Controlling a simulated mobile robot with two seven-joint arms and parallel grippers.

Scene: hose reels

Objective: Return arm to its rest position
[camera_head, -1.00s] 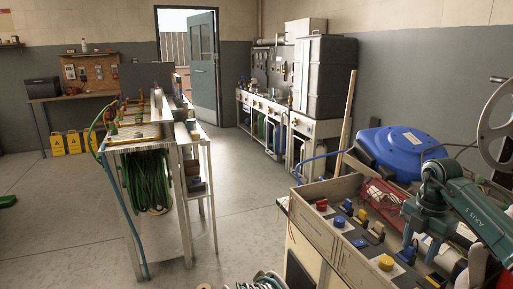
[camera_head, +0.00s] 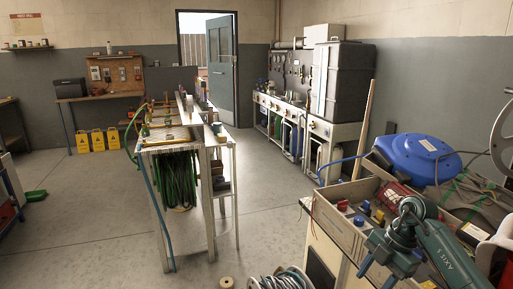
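A teal arm (camera_head: 445,258) marked AXIS 5 comes in from the lower right; I take it to be my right arm. Its round joint (camera_head: 418,208) is above the near part of the cluttered bench. A blocky teal end part (camera_head: 390,252) hangs at the bench's front side, low in the picture. My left arm and gripper are not in view.
The bench (camera_head: 335,228) holds a blue hose reel (camera_head: 415,158) and small coloured parts close to the arm. A cable reel (camera_head: 280,279) and a wooden spool (camera_head: 226,283) are on the floor. A hose rack (camera_head: 205,190) stands left of centre. Floor between is clear.

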